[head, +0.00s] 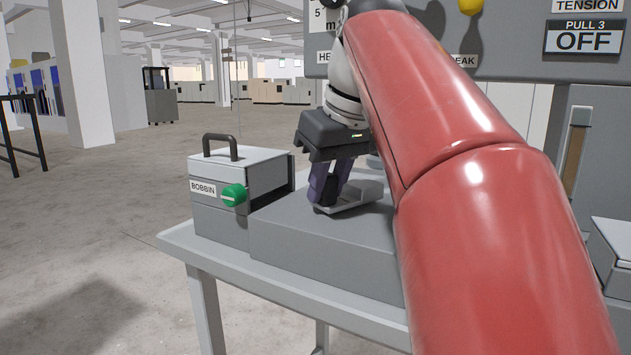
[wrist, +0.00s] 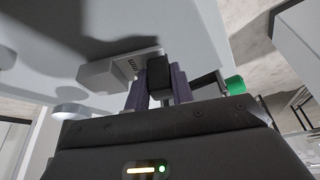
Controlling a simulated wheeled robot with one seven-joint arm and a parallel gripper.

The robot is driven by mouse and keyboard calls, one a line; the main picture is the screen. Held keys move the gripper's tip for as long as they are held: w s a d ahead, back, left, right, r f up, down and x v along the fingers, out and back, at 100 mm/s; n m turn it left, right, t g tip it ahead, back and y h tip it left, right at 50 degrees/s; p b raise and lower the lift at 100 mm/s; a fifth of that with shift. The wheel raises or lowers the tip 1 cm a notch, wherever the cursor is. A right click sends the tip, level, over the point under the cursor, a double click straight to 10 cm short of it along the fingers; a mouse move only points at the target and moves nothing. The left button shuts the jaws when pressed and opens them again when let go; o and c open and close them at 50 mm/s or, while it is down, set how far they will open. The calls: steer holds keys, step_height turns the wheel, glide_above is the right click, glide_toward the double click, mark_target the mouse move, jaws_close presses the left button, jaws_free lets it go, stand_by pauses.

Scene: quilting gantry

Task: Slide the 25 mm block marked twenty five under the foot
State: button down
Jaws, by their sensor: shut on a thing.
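My gripper (head: 328,192) points down over the grey machine bed, with its purple fingers low near the surface. In the wrist view my gripper (wrist: 158,90) is shut on a dark upright piece (wrist: 158,72) between the two fingers. A pale grey flat piece (wrist: 118,70) with small dark marks lies against it. That pale piece also shows in the head view (head: 358,196), low on the bed beside the fingers. I cannot read any number on it, nor tell whether it is joined to the dark piece. The foot cannot be clearly made out; my arm covers part of the area.
The grey bed (head: 315,245) stands on a grey table (head: 178,236). At its left is a box labelled BOBBIN (head: 222,200) with a black handle and a green knob (head: 234,195). A panel (head: 583,38) reading PULL 3 OFF is at upper right. The bed's front is clear.

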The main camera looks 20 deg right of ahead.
mark_target(362, 181)
steer(key=shift+w+d+p, duration=0.5)
steer(key=shift+w+d, duration=0.5)
steer(key=shift+d, duration=0.3)
steer(key=shift+w+d+p, duration=0.5)
steer(key=shift+w+d, duration=0.45)
steer(key=shift+d, duration=0.3)
steer(key=shift+w+d+f+p, duration=0.15)
steer(key=shift+w+d+p, duration=0.4)
steer(key=shift+w+d, duration=0.25)
steer(key=shift+s, duration=0.1)
steer(key=shift+f, duration=0.25)
steer(key=c, duration=1.1)
jaws_free()
steer(key=s+r, duration=0.2)
steer(key=shift+d+r, duration=0.3)
steer(key=shift+d, duration=0.05)
steer(key=s, duration=0.3)
steer(key=s+d+b, duration=0.1)
steer(key=s, duration=0.3)
steer(key=s+d, duration=0.1)
steer(key=s, duration=0.2)
steer(key=shift+s+d+b, duration=0.2)
steer(key=shift+s+b, duration=0.2)
